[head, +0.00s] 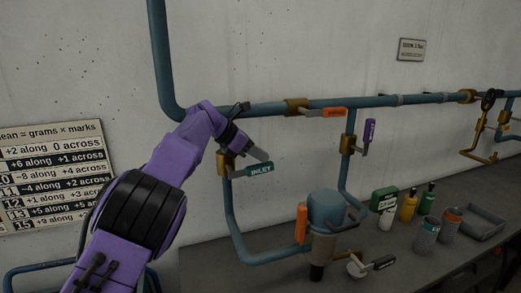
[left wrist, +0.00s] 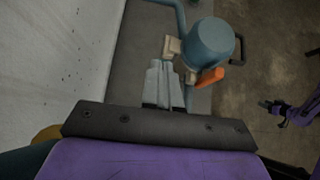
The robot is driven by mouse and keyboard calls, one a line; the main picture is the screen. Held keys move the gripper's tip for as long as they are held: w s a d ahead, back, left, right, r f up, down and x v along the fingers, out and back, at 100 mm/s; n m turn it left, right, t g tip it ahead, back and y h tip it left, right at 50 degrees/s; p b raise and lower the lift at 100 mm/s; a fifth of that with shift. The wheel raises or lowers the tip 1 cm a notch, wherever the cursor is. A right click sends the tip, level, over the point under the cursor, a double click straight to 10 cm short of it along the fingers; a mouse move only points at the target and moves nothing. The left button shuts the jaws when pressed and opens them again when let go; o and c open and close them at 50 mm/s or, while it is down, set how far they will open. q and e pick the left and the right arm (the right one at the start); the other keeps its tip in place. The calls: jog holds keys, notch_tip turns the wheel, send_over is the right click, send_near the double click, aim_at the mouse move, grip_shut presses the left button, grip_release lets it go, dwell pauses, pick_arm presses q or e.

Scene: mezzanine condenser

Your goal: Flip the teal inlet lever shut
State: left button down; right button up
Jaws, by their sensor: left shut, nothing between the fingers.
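The teal inlet lever (head: 260,169), labelled INLET, sticks out to the right, nearly level, from a brass valve (head: 225,165) on the blue pipe's left downpipe. My left gripper (head: 268,159) is shut and empty, with its fingertips just above the lever in the head view; I cannot tell whether they touch it. In the left wrist view the closed grey fingers (left wrist: 162,68) point toward the condenser vessel, and the lever does not show. My right gripper (left wrist: 265,104) appears small at the right edge there; its fingers are too small to read.
An orange lever (head: 322,114) and a purple lever (head: 370,131) sit on nearby valves. The blue condenser vessel (head: 327,208) stands lower right. Bottles (head: 408,205), cans and a tray (head: 482,223) are on the grey bench. A chart (head: 55,175) hangs on the left wall.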

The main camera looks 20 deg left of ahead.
pick_arm(q)
jog(key=shift+w+d+f, duration=0.15)
jog(key=shift+d+f, duration=0.1)
jog(key=shift+f, duration=0.45)
notch_tip(320, 180, up, 4)
jog(key=p, duration=0.4)
jog(key=shift+w+r, duration=0.1)
jog(key=shift+r, duration=0.1)
notch_tip(320, 180, up, 6)
notch_tip(320, 180, up, 4)
jog(key=p, duration=0.3)
send_over(262, 163)
jog(key=shift+s, duration=0.3)
